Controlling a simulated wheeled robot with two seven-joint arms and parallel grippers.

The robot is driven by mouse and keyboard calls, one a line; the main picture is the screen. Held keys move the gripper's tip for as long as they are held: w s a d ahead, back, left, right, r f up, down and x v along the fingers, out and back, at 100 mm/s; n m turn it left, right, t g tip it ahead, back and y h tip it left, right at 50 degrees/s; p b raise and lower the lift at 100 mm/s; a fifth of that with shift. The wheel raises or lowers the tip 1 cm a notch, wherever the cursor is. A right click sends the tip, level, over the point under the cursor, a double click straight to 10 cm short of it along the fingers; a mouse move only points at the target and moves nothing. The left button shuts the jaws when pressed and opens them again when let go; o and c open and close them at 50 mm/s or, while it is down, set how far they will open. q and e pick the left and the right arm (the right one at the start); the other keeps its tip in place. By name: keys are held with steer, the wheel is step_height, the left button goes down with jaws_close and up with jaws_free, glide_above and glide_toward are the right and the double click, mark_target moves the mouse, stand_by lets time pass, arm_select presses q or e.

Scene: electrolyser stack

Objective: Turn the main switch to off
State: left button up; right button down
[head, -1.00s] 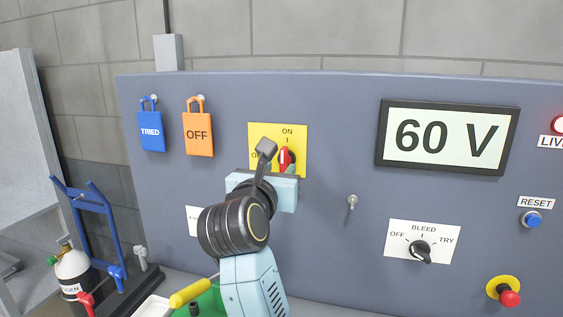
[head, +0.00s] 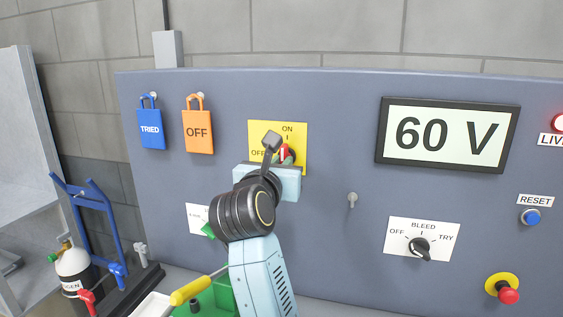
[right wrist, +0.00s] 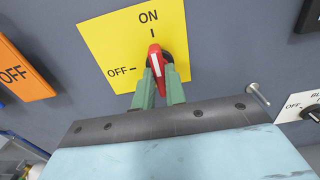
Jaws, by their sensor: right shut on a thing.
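The main switch is a red handle with a white stripe (right wrist: 155,62) on a yellow plate (head: 262,132) marked ON at the top and OFF at the left. The handle stands nearly upright, its tip by the ON mark. It also shows in the head view (head: 284,153), partly hidden by my wrist. My right gripper (right wrist: 158,88) reaches it from below, its two green fingers shut on the handle's lower part. The fingers are hidden in the head view behind my pale blue gripper body. My left gripper is not in view.
A blue TRIED tag (head: 151,129) and an orange OFF tag (head: 198,131) hang left of the switch. To its right are a bare metal peg (head: 352,199), a 60 V display (head: 448,136) and a bleed knob (head: 420,246). A green bin (head: 212,297) stands below.

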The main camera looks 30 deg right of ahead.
steer(key=shift+r+n+p, duration=0.1)
steer(key=shift+n+p, duration=0.5)
steer(key=shift+p, duration=0.2)
steer(key=n+p, duration=0.3)
steer(key=p, duration=0.1)
steer(key=shift+n, duration=0.3)
steer(key=n+p, duration=0.4)
steer(key=p, duration=0.3)
stand_by(0.6)
steer(key=shift+n+p, duration=0.3)
